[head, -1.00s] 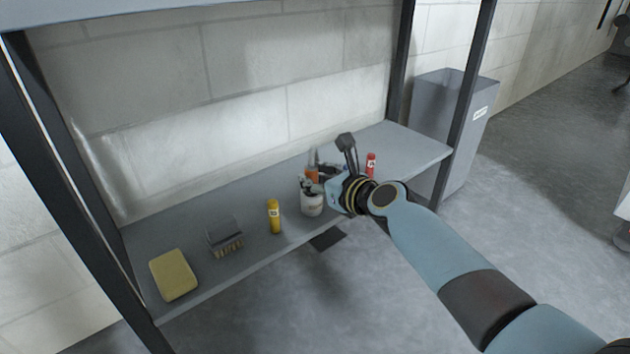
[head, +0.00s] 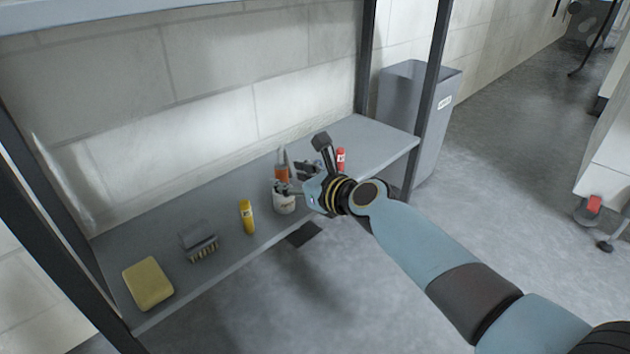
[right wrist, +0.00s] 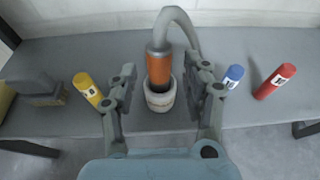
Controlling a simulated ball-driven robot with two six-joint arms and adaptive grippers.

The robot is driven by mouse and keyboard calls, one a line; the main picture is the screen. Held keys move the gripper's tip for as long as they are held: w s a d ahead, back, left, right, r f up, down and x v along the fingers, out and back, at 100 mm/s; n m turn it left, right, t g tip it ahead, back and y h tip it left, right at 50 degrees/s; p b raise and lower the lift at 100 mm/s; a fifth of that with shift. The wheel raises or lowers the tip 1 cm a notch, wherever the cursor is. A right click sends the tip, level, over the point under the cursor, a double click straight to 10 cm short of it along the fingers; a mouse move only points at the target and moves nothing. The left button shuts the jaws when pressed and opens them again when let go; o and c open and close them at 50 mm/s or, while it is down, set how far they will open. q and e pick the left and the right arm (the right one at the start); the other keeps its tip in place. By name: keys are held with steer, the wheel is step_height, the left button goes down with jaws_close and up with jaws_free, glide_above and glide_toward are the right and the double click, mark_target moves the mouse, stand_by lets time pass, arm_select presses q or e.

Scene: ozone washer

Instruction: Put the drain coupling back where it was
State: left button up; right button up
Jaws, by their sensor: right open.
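An orange coupling (right wrist: 160,68) on a curved grey hose (right wrist: 182,25) is most likely the drain coupling. It stands upright at a white pot (right wrist: 160,98) on the shelf, its lower end at the pot's dark mouth. I cannot tell if it is seated inside. In the head view the coupling (head: 282,174) shows just above and behind the white pot (head: 285,204). My right gripper (right wrist: 161,82) is open, its fingers on either side of the coupling and apart from it. In the head view my right gripper (head: 300,182) is partly hidden by its own wrist. My left gripper is not in view.
On the shelf (head: 220,212) stand a yellow tube (head: 247,217), a brush (head: 200,243), a yellow sponge (head: 148,284) and a red tube (head: 340,159). A blue-capped tube (right wrist: 233,77) stands right of the pot. A grey bin (head: 428,110) stands beyond the shelf's right post.

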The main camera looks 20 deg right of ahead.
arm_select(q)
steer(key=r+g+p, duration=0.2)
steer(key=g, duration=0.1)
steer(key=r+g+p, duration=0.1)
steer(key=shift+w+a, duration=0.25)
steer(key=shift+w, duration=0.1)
arm_select(e)
steer(key=s+d+n+g+h, duration=0.2)
steer(key=s+n+g, duration=0.1)
steer(key=s+n, duration=1.3)
steer(key=s+d+n+g+h, duration=0.1)
steer(key=s+d+n+g, duration=0.2)
steer(key=s+n, duration=1.4)
steer(key=s+g, duration=0.1)
steer(key=s, duration=0.3)
steer(key=shift+s+d+r+h, duration=0.25)
steer(key=shift+r+h, duration=0.05)
steer(key=shift+h, duration=0.1)
